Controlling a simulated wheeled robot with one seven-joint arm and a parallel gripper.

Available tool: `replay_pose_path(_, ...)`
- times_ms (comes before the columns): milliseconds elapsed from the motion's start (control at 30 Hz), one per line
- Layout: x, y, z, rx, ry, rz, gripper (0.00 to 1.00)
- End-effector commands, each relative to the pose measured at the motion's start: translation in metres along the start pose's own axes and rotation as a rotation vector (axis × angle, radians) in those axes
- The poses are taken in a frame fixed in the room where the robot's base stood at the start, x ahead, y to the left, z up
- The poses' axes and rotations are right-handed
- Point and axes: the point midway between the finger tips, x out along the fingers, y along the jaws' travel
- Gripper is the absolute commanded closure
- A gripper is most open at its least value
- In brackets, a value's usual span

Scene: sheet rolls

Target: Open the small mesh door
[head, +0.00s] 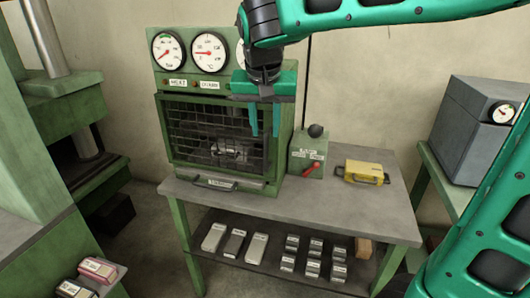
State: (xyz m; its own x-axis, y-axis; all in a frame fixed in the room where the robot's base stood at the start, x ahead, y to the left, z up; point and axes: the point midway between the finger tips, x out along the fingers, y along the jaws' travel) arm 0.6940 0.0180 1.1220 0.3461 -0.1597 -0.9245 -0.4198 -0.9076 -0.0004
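The small mesh door (200,132) is the dark wire grid on the front of a green cabinet on the table. It looks shut, and metal parts show dimly behind the mesh. My gripper (265,134) hangs fingers down in front of the cabinet's upper right part. Its two green fingers are apart with nothing between them. It covers part of the door's right side and part of a third gauge. I cannot tell how far it is from the mesh.
Several metal blocks lie on the shelf below. A green machine (45,140) stands left, and a grey gauge box (475,125) stands right.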

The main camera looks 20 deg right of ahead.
Motion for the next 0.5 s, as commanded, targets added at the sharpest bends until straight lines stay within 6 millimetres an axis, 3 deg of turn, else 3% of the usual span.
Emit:
replay_pose_path(167, 0.017, -0.003, 0.0, 0.0, 0.001, 0.0, 0.7)
replay_pose_path(500, 0.076, -0.002, 0.001, -0.001, -0.001, 0.001, 0.7)
